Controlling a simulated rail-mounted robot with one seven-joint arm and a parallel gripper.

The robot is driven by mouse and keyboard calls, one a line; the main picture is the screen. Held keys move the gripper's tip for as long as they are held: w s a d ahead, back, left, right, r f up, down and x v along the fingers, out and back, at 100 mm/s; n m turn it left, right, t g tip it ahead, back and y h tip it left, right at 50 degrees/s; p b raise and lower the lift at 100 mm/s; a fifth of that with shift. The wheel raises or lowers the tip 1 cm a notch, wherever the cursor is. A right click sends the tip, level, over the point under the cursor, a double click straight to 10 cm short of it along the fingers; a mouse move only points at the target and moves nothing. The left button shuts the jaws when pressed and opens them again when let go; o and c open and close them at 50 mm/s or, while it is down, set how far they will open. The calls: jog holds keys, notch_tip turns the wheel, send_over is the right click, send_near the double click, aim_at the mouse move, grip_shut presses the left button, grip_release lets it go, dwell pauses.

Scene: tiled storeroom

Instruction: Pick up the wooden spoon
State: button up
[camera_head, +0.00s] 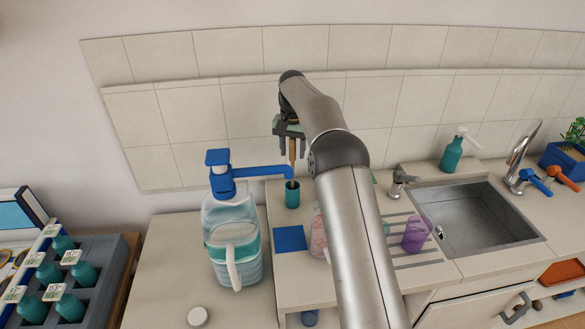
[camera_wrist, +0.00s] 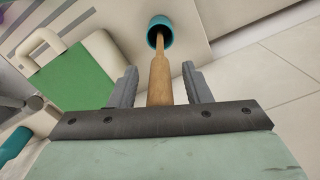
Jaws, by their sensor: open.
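The wooden spoon (camera_wrist: 159,78) stands in a teal cup (camera_head: 292,198), its brown handle pointing up toward my gripper (camera_head: 290,152). The cup's rim also shows in the wrist view (camera_wrist: 151,35). The handle (camera_head: 292,149) lies between the two grey fingers of my gripper, which also show in the wrist view (camera_wrist: 159,70). The fingers are open, with a visible gap on each side of the handle. The spoon's lower end is hidden inside the cup.
A water jug (camera_head: 222,262) with a blue pump (camera_head: 221,178) stands left of the cup; its spout reaches close beside the cup. A blue square (camera_head: 290,238) lies in front. A purple cup (camera_head: 415,234) and a sink (camera_head: 480,222) are to the right. The tiled wall (camera_head: 235,115) is behind.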

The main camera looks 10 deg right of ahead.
jog(key=shift+f, duration=0.3)
grip_shut()
